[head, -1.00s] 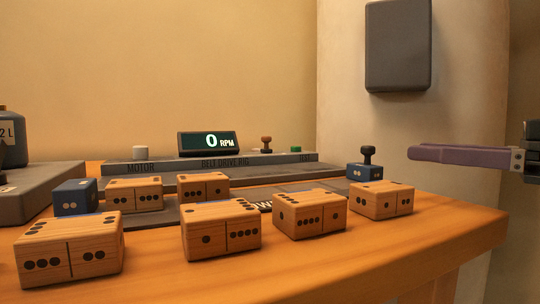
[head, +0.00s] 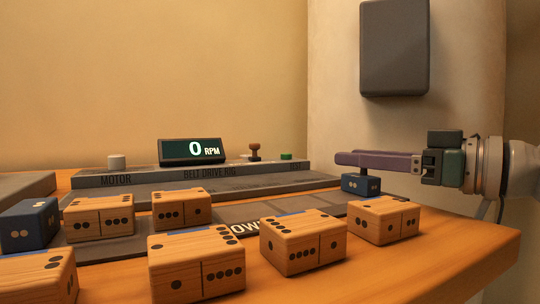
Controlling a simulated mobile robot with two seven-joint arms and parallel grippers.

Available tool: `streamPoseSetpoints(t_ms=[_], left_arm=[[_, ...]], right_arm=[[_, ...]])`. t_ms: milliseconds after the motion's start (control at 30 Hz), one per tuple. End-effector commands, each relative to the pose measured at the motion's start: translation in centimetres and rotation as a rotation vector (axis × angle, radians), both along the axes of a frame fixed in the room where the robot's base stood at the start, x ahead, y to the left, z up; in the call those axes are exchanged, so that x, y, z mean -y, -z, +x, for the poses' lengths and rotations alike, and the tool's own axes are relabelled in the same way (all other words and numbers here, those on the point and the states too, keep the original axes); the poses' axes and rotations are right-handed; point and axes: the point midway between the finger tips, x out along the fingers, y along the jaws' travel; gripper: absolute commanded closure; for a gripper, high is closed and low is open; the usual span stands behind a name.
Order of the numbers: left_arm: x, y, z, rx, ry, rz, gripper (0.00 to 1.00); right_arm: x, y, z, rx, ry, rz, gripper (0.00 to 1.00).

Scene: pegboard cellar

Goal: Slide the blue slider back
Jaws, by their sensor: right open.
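A small blue block with pale dots (head: 361,184) sits at the right end of the grey rig, behind a wooden block. A dark stem rises from its top; its black knob is hidden by my right gripper. My right gripper (head: 345,158) comes in from the right with purple fingers, open, level, just above the blue block. Its fingers overlap the knob in the picture; I cannot tell whether they touch it. A second blue block with pale dots (head: 28,222) stands at the left edge; no knob shows on it. My left gripper is not in view.
Several wooden domino-like blocks, one at front centre (head: 196,268), stand on the orange table (head: 440,252). The display (head: 192,152) reads 0 RPM on the belt drive rig. A brown-knobbed plunger (head: 255,150) and green button (head: 286,156) are behind. The table's right side is clear.

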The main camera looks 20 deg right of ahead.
Motion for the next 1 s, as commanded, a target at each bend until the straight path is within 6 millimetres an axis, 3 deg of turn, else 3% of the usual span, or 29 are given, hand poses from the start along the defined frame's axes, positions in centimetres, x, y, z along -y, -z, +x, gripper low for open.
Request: streamPoseSetpoints(t_ms=[133,600,1000], left_arm=[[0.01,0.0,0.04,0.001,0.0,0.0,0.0],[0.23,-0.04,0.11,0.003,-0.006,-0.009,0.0],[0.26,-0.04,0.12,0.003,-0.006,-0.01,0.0]], right_arm=[[0.01,0.02,-0.02,0.0,0.0,0.0,0.46],[0.02,0.03,-0.04,0.0,0.0,0.0,0.99],[0.02,0.03,-0.04,0.0,0.0,0.0,1.0]])
